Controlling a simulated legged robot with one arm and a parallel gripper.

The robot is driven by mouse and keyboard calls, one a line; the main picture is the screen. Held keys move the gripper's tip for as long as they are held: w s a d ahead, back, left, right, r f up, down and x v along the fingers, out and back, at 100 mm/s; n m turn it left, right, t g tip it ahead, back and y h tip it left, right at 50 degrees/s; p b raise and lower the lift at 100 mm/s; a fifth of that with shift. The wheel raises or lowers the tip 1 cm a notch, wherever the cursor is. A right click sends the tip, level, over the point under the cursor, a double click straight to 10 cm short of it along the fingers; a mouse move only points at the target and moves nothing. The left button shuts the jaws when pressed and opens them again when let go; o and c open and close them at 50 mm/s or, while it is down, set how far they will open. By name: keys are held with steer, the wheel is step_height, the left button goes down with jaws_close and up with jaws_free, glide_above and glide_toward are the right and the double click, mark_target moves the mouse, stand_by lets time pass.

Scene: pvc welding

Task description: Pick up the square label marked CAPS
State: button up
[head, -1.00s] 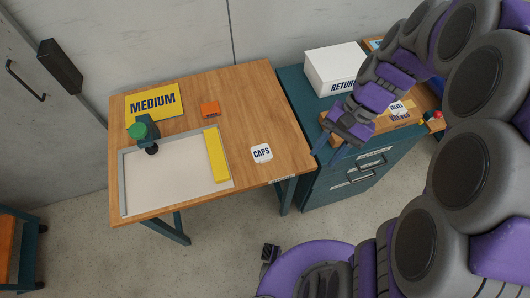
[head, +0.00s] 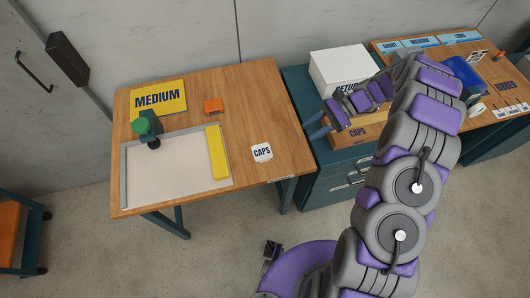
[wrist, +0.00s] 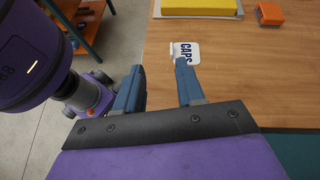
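The square white label marked CAPS (head: 262,152) lies flat on the wooden table (head: 270,100), right of the yellow strip. In the wrist view the label (wrist: 186,50) lies just beyond the right fingertip, which covers part of its near edge. My gripper (head: 312,123) is above the right edge of the table, to the right of the label and apart from it. In the wrist view my gripper (wrist: 160,68) has its two blue fingers spread, with nothing between them.
A yellow MEDIUM sign (head: 158,97), an orange block (head: 213,106), a green-topped clamp (head: 146,128) and a white board (head: 170,170) with a yellow strip (head: 217,152) are on the table. A white box (head: 342,72) stands on the teal cabinet (head: 330,185). Wood around the label is clear.

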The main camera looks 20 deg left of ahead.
steer(key=f, duration=0.2)
steer(key=w+f+m+y, duration=0.1)
steer(key=f, duration=0.2)
steer(key=w+d+f+m, duration=0.1)
steer(key=f, duration=0.1)
steer(key=shift+w+f+y, duration=0.15)
steer(key=shift+y, duration=0.15)
steer(key=shift+a+f, duration=0.1)
steer(key=shift+f, duration=0.1)
steer(key=b, duration=0.2)
glide_toward(266, 158)
steer(key=x, duration=0.2)
steer(key=shift+a+f, duration=0.3)
steer(key=shift+f, duration=0.1)
steer(key=shift+r+b+x, duration=0.2)
steer(key=shift+b+x, duration=0.5)
steer(key=shift+x, duration=2.35)
steer(key=shift+c, duration=0.4)
jaws_close()
